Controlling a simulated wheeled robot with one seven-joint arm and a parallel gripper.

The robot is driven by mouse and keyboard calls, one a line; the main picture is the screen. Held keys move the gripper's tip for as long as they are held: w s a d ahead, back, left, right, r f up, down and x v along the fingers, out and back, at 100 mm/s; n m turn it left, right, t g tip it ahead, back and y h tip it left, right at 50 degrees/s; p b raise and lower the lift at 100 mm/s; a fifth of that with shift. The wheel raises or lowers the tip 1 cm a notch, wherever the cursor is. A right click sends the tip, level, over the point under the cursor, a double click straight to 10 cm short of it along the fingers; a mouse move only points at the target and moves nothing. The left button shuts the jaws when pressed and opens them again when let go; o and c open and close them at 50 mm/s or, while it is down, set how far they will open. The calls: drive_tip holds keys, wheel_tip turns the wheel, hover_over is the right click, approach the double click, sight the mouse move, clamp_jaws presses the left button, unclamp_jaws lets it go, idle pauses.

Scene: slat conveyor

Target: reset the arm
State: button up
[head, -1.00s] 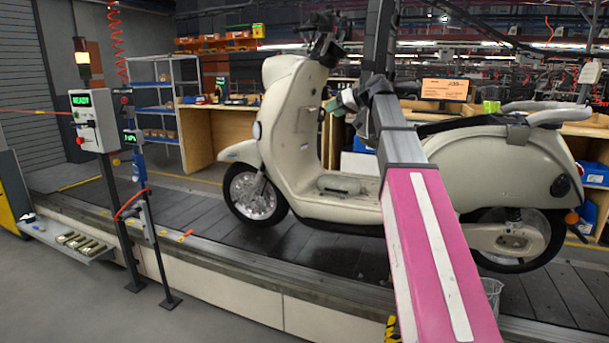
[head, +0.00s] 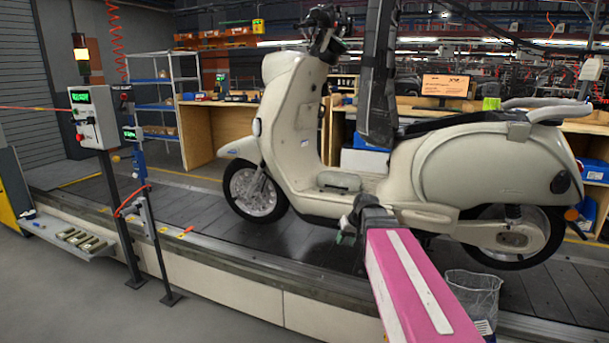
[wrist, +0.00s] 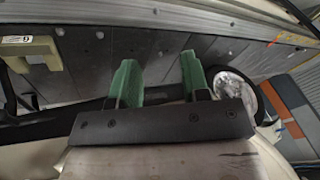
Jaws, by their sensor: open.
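My gripper (head: 346,236) is low in front of the cream scooter (head: 450,170), below its footboard and near the conveyor edge in the head view. Its two green fingers (wrist: 160,78) stand apart with nothing between them in the wrist view. The slats of the conveyor (wrist: 150,45) show beyond the fingers, and a scooter wheel (wrist: 235,88) shows just right of them. My pink arm reaches up from the bottom of the head view and hides a little of the scooter's lower side.
A control box (head: 94,117) on a post and a thinner stand (head: 150,220) are at the left. A shelf with metal parts (head: 75,238) juts from the conveyor side. A wire basket (head: 472,295) is right of my arm.

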drive_tip(key=s+d+f+m+g+h, duration=0.1)
drive_tip(key=s+d+f+g+h, duration=0.1)
drive_tip(key=s+f, duration=1.2)
drive_tip(key=shift+s+d+g+h, duration=0.3)
drive_tip(key=shift+s+d+h, duration=0.2)
drive_tip(key=shift+d+h, duration=0.25)
drive_tip(key=shift+f, duration=0.1)
idle(0.6)
